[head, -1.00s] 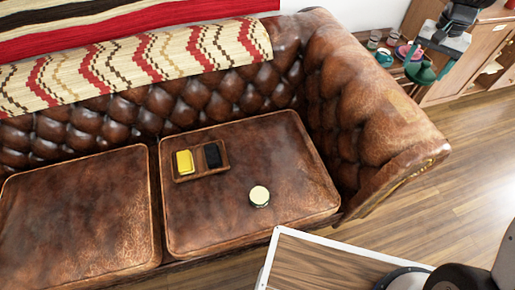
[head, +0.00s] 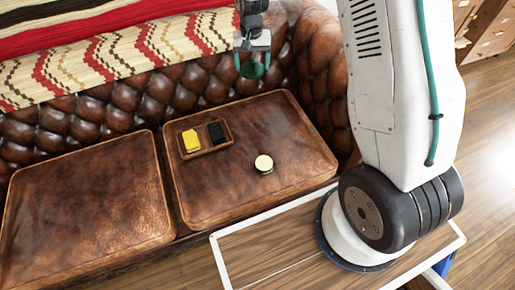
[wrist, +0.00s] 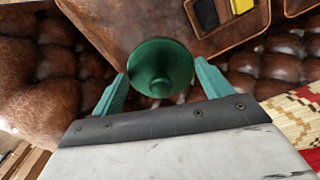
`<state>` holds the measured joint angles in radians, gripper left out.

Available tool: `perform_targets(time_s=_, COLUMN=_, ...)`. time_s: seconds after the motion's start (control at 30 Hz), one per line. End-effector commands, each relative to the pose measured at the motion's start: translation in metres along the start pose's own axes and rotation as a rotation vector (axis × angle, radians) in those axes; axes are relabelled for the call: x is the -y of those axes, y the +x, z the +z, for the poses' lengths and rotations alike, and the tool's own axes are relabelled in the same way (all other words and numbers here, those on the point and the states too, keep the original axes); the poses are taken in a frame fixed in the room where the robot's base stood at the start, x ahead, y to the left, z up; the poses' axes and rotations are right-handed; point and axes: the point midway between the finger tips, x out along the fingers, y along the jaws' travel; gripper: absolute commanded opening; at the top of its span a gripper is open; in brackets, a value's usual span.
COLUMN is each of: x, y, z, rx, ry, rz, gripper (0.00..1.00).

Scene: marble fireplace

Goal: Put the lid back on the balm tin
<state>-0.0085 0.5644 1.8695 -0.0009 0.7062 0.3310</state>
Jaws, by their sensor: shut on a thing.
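The balm tin (head: 264,163) is a small round tin with a pale cream top and dark side. It sits upright without a cover on the front part of the right sofa cushion. My gripper (head: 252,66) is above the back of the sofa, behind and well apart from the tin. In the wrist view its two green fingers are shut on a round dark green lid (wrist: 160,66) with a small knob in its middle. The tin is not visible in the wrist view.
A brown tray (head: 206,140) with a yellow block (head: 191,140) and a black block (head: 217,132) lies behind the tin on the right cushion (head: 285,130). A patterned blanket (head: 120,60) covers the backrest. The left cushion (head: 85,205) is clear.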

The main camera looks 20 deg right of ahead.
Motion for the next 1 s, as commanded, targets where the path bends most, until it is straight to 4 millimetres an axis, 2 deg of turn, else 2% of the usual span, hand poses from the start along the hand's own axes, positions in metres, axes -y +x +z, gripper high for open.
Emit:
perform_targets(time_s=0.03, x=-0.001, y=0.033, z=0.012, rx=0.013, ry=0.003, rz=0.005, gripper=0.56)
perform_targets(time_s=0.2, x=-0.007, y=0.126, z=0.053, rx=0.013, ry=0.025, rz=0.006, gripper=0.56)
perform_targets(time_s=0.3, x=-0.013, y=0.175, z=0.084, rx=0.013, ry=0.036, rz=0.006, gripper=0.56)
perform_targets(time_s=0.4, x=-0.021, y=0.213, z=0.115, rx=0.012, ry=0.048, rz=0.005, gripper=0.56)
perform_targets(time_s=0.5, x=-0.027, y=0.239, z=0.140, rx=0.009, ry=0.057, rz=0.003, gripper=0.56)
perform_targets(time_s=0.63, x=-0.034, y=0.259, z=0.162, rx=0.005, ry=0.065, rz=0.002, gripper=0.56)
perform_targets(time_s=0.73, x=-0.035, y=0.265, z=0.169, rx=0.003, ry=0.067, rz=0.000, gripper=0.56)
perform_targets(time_s=1.0, x=-0.035, y=0.283, z=0.170, rx=0.003, ry=0.067, rz=0.000, gripper=0.56)
